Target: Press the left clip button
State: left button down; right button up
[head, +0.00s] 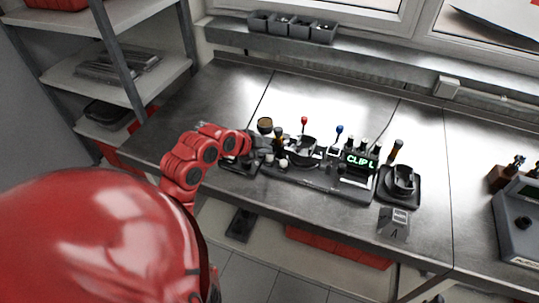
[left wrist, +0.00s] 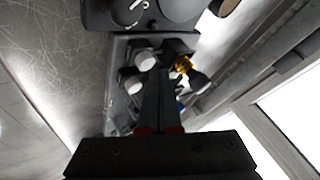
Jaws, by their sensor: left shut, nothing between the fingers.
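A dark fixture (head: 308,187) stands on the metal bench, and its lit display (head: 361,161) reads "CLIP L" in green. Two white-capped buttons (head: 283,162) sit near its left end. In the left wrist view one white cap (left wrist: 145,60) is just left of my fingers and another white cap (left wrist: 133,84) sits lower left. I cannot tell which is the left clip button. My left gripper (left wrist: 172,48) is shut and empty, its fingertips over the fixture beside the caps; contact cannot be told. In the head view it is small and dark (head: 259,145). My right gripper is not in view.
A red-knobbed lever (head: 304,121) and a blue-knobbed lever (head: 339,130) rise behind the fixture. Grey bins (head: 292,25) line the back ledge. The bench's left part is clear.

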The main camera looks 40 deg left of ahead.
pick_arm(q)
jog(key=shift+r, duration=0.3)
notch_tip(320, 180, up, 5)
jog(key=shift+f+p, duration=0.1)
jog(key=shift+p, duration=0.95)
